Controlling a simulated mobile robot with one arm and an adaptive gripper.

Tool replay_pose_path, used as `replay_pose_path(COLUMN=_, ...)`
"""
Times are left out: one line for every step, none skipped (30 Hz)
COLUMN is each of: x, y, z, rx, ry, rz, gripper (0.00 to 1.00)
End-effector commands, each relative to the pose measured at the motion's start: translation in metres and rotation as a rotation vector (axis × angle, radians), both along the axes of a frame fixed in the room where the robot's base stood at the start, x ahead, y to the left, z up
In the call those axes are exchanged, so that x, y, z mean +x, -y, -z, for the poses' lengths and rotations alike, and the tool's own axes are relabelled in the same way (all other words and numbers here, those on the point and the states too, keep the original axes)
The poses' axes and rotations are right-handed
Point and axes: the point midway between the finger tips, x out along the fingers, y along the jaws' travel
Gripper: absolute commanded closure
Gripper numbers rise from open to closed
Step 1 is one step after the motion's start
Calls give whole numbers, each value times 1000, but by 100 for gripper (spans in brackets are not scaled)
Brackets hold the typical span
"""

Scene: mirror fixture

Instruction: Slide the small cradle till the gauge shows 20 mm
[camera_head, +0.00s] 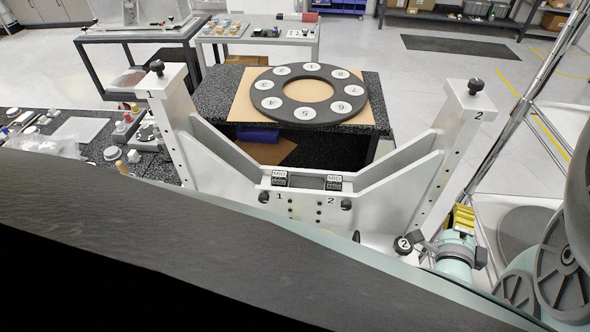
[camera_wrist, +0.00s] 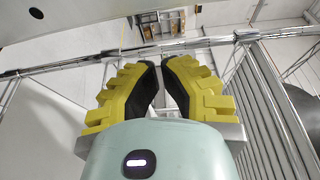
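The white fixture (camera_head: 232,168) has a post on each side, marked 1 and 2, and sloping arms that run down to a low middle. There the small cradle (camera_head: 308,181) lies between two small dark gauges, the left gauge (camera_head: 279,179) above mark 1 and the right gauge (camera_head: 334,183) above mark 2. Their readings are too small to make out. Black knobs sit below at left (camera_head: 267,197) and right (camera_head: 346,204). My gripper (camera_head: 462,217) is right of the fixture, apart from it. In the wrist view its yellow-backed fingers (camera_wrist: 161,62) have a narrow empty gap between them.
A black knob marked 2 (camera_head: 403,244) is near my gripper at the fixture's lower right. Behind stands a speckled table (camera_head: 213,97) with a dark numbered ring (camera_head: 262,99). Small parts crowd the left bench (camera_head: 95,150). Metal rails (camera_head: 505,130) rise at right.

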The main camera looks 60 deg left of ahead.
Motion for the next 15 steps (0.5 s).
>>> replay_pose_path(x=3, y=-6, z=-1, rx=0, ry=-1, rz=-4, gripper=100)
replay_pose_path(x=-3, y=-8, z=-1, rx=1, ry=-5, rz=-3, gripper=100)
replay_pose_path(x=-9, y=-12, z=-1, rx=2, ry=-6, rz=-2, gripper=100)
replay_pose_path(x=-12, y=-14, z=-1, rx=1, ry=-5, rz=-2, gripper=100)
replay_pose_path(x=-15, y=-16, z=-1, rx=0, ry=-4, rz=-2, gripper=100)
replay_pose_path(x=-18, y=-19, z=-1, rx=1, ry=-5, rz=-1, gripper=100)
replay_pose_path(x=-20, y=-21, z=0, rx=1, ry=-5, rz=-1, gripper=100)
replay_pose_path(x=-22, y=-22, z=0, rx=1, ry=-5, rz=0, gripper=100)
replay_pose_path(x=-24, y=-24, z=0, rx=-1, ry=-4, rz=0, gripper=100)
replay_pose_path(x=-25, y=-25, z=0, rx=-2, ry=-3, rz=-1, gripper=100)
replay_pose_path(x=-26, y=-26, z=0, rx=-2, ry=-3, rz=0, gripper=100)
replay_pose_path(x=-27, y=-26, z=1, rx=-2, ry=-3, rz=0, gripper=100)
replay_pose_path(x=-28, y=-27, z=1, rx=-2, ry=-3, rz=0, gripper=100)
replay_pose_path(x=-28, y=-27, z=1, rx=-2, ry=-3, rz=0, gripper=100)
replay_pose_path(x=-28, y=-27, z=1, rx=-2, ry=-3, rz=0, gripper=100)
